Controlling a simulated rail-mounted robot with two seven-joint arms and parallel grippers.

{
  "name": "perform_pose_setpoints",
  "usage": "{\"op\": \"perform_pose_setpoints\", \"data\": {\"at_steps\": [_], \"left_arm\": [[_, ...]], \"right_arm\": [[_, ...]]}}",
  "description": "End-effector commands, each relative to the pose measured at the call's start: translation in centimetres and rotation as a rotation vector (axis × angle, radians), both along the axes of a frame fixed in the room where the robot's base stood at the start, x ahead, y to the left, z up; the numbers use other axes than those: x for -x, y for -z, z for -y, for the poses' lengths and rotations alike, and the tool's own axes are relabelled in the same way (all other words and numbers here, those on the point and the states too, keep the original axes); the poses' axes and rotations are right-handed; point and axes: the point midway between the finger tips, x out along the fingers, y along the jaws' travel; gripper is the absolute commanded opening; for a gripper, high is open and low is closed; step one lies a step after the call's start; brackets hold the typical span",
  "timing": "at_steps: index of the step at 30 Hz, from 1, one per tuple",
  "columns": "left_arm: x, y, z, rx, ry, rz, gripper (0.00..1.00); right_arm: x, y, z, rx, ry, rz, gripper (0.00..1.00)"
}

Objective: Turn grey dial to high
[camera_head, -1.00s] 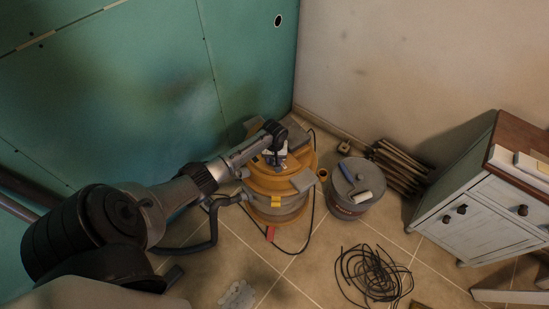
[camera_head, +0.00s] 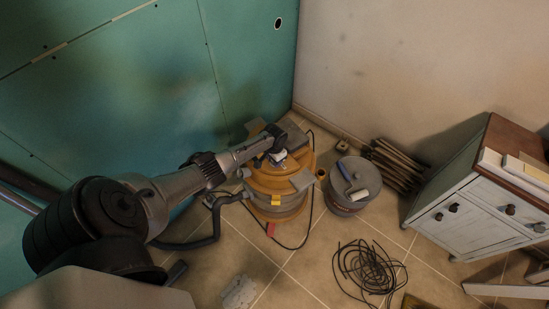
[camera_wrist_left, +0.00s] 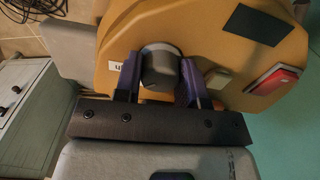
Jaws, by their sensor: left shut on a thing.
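The grey dial (camera_wrist_left: 161,66) sits on the orange top of a round machine and shows in the left wrist view. My left gripper (camera_wrist_left: 160,80) has its two purple-blue fingers on either side of the dial, shut on it. A small white label with dark lettering is left of the dial, partly hidden by a finger; the dial's setting cannot be read. In the head view the orange machine (camera_head: 266,183) stands on the tiled floor, and my left gripper (camera_head: 279,157) is over its top, hiding the dial. My right gripper is not in view.
A red and white switch (camera_wrist_left: 276,79) is on the machine's top. A grey bucket with a paint roller (camera_head: 352,188) stands to the right. A coil of black cable (camera_head: 368,268) lies on the floor. A white cabinet (camera_head: 470,205) is at the far right.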

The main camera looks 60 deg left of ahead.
Motion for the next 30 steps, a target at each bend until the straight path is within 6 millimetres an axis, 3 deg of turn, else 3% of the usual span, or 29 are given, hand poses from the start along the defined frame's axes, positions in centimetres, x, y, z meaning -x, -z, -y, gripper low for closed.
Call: {"op": "perform_pose_setpoints", "data": {"at_steps": [12, 30], "left_arm": [[0.00, 0.01, -0.01, 0.000, 0.192, 0.000, 0.13], [0.01, 0.05, -0.01, 0.000, 0.227, 0.000, 0.13]], "right_arm": [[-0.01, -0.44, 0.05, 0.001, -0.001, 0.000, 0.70], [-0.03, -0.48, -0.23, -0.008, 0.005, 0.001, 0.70]]}}
